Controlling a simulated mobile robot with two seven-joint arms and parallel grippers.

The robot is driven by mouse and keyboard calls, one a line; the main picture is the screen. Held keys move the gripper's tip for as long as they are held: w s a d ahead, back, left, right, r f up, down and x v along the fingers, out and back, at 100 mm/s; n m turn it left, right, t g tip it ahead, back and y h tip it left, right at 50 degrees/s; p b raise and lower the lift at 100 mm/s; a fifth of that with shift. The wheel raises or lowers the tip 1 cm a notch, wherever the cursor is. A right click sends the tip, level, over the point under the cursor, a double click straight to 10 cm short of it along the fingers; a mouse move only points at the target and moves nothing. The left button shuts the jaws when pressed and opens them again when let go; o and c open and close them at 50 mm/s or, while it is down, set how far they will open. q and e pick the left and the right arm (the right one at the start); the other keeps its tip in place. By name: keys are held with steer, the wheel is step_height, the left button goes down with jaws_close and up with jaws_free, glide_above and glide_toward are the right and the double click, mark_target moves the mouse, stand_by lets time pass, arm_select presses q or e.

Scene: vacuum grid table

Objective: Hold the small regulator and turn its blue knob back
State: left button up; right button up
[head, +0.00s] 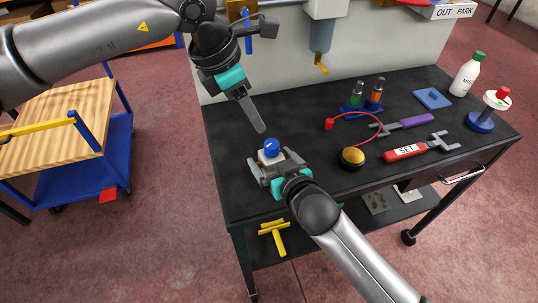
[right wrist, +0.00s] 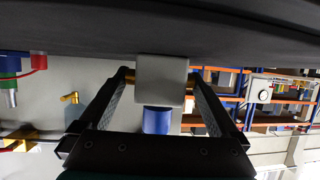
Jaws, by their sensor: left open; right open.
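The small regulator (head: 265,156) is a pale grey block with a blue knob (head: 271,147) on top. It stands upright near the left front of the black table (head: 235,190). My right gripper (head: 273,163) is open low around it, one finger on each side. In the right wrist view, which is upside down, the grey body (right wrist: 162,80) sits between the fingers, with brass fittings at its sides and the blue knob (right wrist: 157,121) below. Whether the fingers touch it is unclear. My left gripper (head: 257,120) is open and empty above and left of the knob, pointing down.
A gold dome button (head: 352,156) stands right of the regulator. A grey panel rises behind. The table left of the regulator is clear.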

steer(key=shift+x, duration=0.95)
